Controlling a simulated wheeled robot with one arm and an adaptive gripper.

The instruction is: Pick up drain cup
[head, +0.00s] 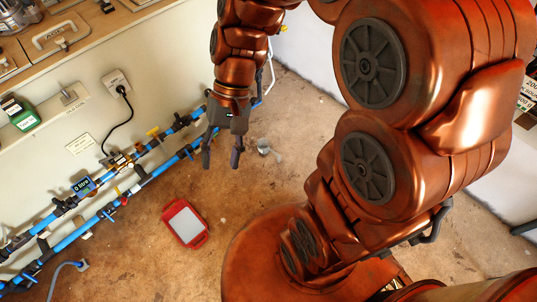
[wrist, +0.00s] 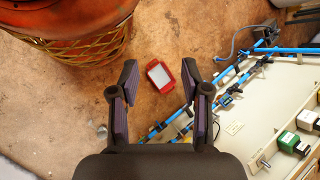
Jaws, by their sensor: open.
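A small grey, cup-like thing (head: 265,150), perhaps the drain cup, lies on the brown floor near the wall in the head view. It is too small to make out clearly. My gripper (head: 220,160) points down above the floor, to the left of the cup-like thing in the picture, open and with nothing between its fingers. In the wrist view, both fingers of my gripper (wrist: 159,72) are spread apart. A small pale thing (wrist: 102,130) shows beside the left finger there and may be the same cup, partly hidden.
A red tray-like object with a pale panel (head: 184,223) lies on the floor; it also shows in the wrist view (wrist: 159,75). Blue pipes (head: 110,207) with valves run along the wall at left. A black cable (head: 122,120) hangs above them. Bare floor surrounds the red object.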

